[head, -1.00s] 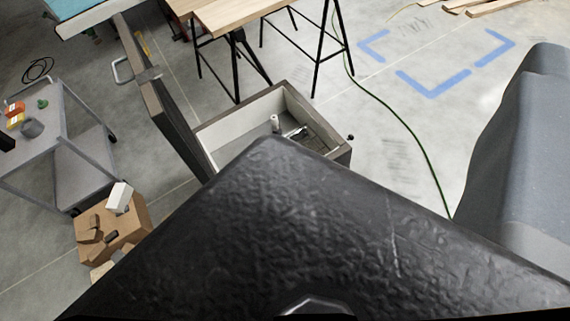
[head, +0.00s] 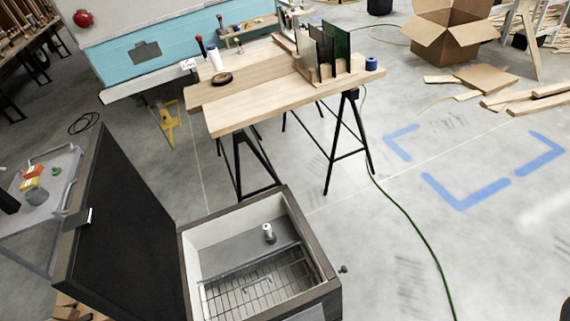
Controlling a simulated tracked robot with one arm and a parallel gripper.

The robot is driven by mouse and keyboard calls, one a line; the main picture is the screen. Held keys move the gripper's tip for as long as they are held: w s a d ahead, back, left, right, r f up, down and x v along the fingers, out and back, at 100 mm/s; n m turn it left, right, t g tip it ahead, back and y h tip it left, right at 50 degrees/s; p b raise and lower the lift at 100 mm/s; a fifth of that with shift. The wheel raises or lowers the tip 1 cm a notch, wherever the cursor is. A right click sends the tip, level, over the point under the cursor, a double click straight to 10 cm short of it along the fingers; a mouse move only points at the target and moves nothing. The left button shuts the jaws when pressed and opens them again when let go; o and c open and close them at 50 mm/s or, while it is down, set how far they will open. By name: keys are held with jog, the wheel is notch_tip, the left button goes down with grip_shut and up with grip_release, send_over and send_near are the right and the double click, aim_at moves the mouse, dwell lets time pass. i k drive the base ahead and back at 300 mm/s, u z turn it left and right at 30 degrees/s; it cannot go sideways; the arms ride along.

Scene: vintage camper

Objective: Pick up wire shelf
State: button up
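The wire shelf (head: 262,284) lies low inside an open box-like fridge or cabinet (head: 312,250) at the bottom middle of the head view. It is a dark grid of thin bars, with a small handle-like metal piece visible near its middle. The fridge's near edge hides part of the interior. A small white cylindrical thing (head: 269,233) stands inside, behind the shelf. The dark door (head: 120,235) stands wide open on the left. My gripper is not in view, and nothing is seen touching the shelf.
A wooden worktable (head: 270,98) on black trestles stands behind the fridge. A grey cart (head: 45,210) is at the left, past the door. A green cable (head: 405,210) runs along the floor. The floor to the right, with blue tape marks (head: 465,195), is mostly clear.

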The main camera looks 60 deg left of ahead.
aim_at(259, 280)
jog(key=u, duration=0.05)
jog(key=i, duration=4.2)
jog(key=u, duration=4.55)
jog(key=i, duration=0.45)
jog(key=u, duration=0.35)
